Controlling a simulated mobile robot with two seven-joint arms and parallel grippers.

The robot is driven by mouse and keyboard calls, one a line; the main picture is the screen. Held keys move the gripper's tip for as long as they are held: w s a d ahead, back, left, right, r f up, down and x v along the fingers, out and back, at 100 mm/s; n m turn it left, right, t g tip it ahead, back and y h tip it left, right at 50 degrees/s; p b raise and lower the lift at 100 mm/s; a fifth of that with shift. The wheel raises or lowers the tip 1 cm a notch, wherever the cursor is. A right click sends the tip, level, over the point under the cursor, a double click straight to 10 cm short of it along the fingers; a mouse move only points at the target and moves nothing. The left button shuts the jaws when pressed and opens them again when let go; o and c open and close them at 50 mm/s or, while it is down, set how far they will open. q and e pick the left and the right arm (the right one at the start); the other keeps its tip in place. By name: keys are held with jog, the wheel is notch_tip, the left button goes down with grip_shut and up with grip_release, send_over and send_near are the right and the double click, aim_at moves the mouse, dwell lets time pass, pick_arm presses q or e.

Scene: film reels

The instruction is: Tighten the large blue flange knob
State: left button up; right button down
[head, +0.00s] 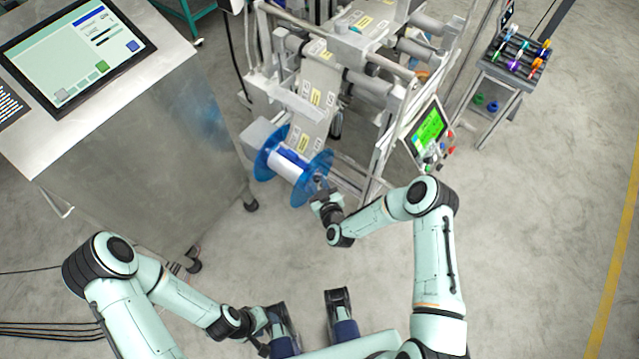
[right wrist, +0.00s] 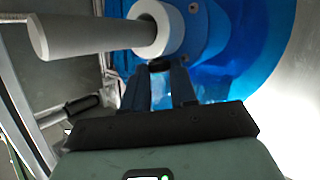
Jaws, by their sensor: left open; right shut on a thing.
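The reel has two translucent blue flanges, and its right-hand large flange (head: 311,180) faces my right gripper (head: 322,199). In the right wrist view the blue flange (right wrist: 262,50) fills the upper right. My right gripper, also in that view (right wrist: 165,68), is shut on a small dark knob (right wrist: 160,64) at the flange hub, just below the white collar (right wrist: 160,25) around the grey shaft (right wrist: 95,36). The fingers hide most of the knob, so its turn cannot be read. My left gripper (head: 268,330) is open and empty, low in the head view, away from the reel.
The machine frame (head: 345,60) with its web and rollers stands behind the reel. A control screen (head: 428,130) is to its right. A metal cabinet (head: 150,140) stands at left. A small rack (head: 515,55) holds coloured items at upper right. Floor at right is clear.

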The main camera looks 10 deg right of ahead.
dwell(0.3)
jog(key=c, duration=0.9)
grip_release()
jog(key=shift+a, duration=0.1)
jog(key=shift+r, duration=0.1)
